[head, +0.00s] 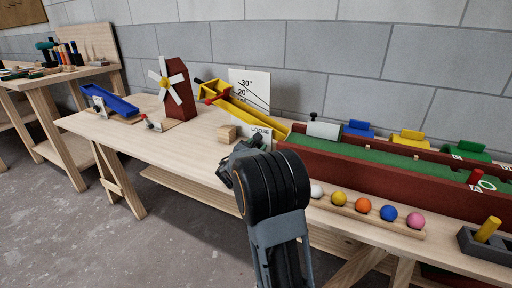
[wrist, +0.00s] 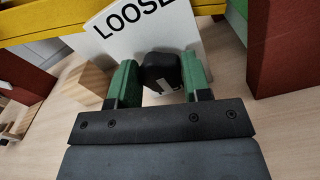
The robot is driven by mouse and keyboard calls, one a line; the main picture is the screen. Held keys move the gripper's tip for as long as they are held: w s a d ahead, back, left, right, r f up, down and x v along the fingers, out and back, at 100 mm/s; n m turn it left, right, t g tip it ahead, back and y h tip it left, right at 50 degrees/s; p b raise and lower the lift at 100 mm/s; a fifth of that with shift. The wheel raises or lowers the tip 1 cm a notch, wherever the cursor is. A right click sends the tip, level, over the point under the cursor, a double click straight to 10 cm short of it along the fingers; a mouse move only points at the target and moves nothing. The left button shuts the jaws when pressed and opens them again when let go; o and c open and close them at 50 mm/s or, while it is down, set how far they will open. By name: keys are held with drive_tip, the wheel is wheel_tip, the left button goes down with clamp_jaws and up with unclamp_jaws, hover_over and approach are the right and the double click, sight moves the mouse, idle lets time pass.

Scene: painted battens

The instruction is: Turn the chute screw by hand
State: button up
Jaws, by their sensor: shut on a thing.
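The yellow chute (head: 245,110) slopes down to the right in front of an angle card (head: 258,82) reading 30° and 20° in the head view. A white card (head: 260,133) reading LOOSE stands below it; it also shows in the wrist view (wrist: 125,40). The chute screw's black knob (wrist: 162,68), with a pale mark on its face, is just in front of this card. My gripper (wrist: 160,80) is shut on the knob, one green-padded finger on each side. In the head view my gripper (head: 240,155) is partly hidden by my arm, and the knob cannot be made out.
A wooden block (head: 227,133) stands just left of my gripper. The dark red trough wall (head: 350,175) is close on the right. A rack of colored balls (head: 370,211) lies along the bench front. A windmill (head: 175,88) and blue ramp (head: 112,102) are farther left.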

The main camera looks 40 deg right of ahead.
drive_tip(key=n+p, duration=0.2)
drive_tip(key=p, duration=0.1)
drive_tip(key=shift+r+n, duration=0.2)
drive_tip(key=shift+n, duration=0.1)
drive_tip(key=n+p, duration=0.3)
drive_tip(key=shift+n+p, duration=0.3)
drive_tip(key=shift+p, duration=0.1)
drive_tip(key=n+p, duration=0.3)
drive_tip(key=p, duration=0.1)
drive_tip(key=shift+n, duration=0.3)
drive_tip(key=n+p, duration=0.3)
drive_tip(key=p, duration=0.1)
drive_tip(key=shift+w+n, duration=0.1)
drive_tip(key=shift+n, duration=0.2)
drive_tip(key=n+p, duration=0.3)
drive_tip(key=shift+f+n, duration=0.1)
drive_tip(key=shift+n, duration=0.2)
drive_tip(key=n+p, duration=0.3)
drive_tip(key=shift+f+n, duration=0.1)
drive_tip(key=shift+n, duration=0.2)
drive_tip(key=n+p, duration=0.3)
drive_tip(key=n, duration=0.1)
drive_tip(key=shift+f, duration=0.15)
drive_tip(key=shift+f+n+p, duration=0.1)
drive_tip(key=shift+n+p, duration=0.65)
drive_tip(key=shift+n, duration=0.75)
